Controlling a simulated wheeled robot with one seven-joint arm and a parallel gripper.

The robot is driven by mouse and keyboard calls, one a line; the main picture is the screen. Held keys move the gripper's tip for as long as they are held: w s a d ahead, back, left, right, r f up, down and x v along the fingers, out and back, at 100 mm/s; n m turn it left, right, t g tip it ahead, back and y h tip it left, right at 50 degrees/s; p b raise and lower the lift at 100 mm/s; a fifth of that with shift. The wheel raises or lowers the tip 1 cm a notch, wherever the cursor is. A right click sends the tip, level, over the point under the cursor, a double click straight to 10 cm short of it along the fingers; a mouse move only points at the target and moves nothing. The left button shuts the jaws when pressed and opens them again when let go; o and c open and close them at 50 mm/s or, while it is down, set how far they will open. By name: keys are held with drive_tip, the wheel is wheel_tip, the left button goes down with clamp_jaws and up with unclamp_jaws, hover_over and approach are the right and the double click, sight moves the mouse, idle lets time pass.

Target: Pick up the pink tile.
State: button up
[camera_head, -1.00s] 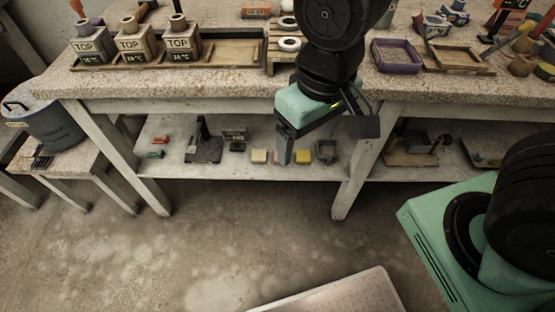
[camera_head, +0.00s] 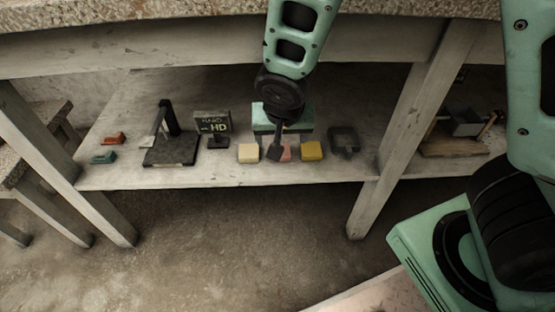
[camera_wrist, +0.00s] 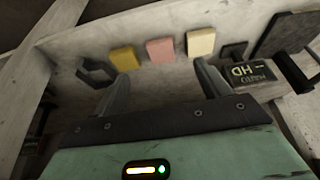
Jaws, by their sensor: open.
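The pink tile (camera_wrist: 160,50) lies on the lower shelf of the workbench, between a yellow tile (camera_wrist: 124,58) and a cream tile (camera_wrist: 200,42). In the head view my gripper (camera_head: 281,153) is in front of the pink tile (camera_head: 287,152) and hides most of it. In the wrist view my gripper (camera_wrist: 163,84) is open, with its two fingers apart and nothing between them. The pink tile is beyond the fingertips, roughly centred in the gap. The cream tile (camera_head: 249,152) and the yellow tile (camera_head: 312,150) also show in the head view.
A small HD sign (camera_head: 213,128) and a black stand (camera_head: 170,145) are left of the tiles. A bench leg (camera_head: 400,125) stands further right.

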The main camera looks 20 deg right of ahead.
drive_tip(key=b, duration=0.4)
hover_over(281, 164)
drive_tip(key=s, duration=0.2)
drive_tip(key=f, duration=0.6)
drive_tip(key=shift+w+a+f, duration=0.2)
drive_tip(key=shift+a+f, duration=0.1)
drive_tip(key=shift+a, duration=0.1)
drive_tip(key=b+x, duration=0.3)
drive_tip(key=x, duration=0.2)
drive_tip(key=shift+d+f, duration=0.1)
drive_tip(key=shift+f, duration=0.05)
drive_tip(key=c, duration=1.1)
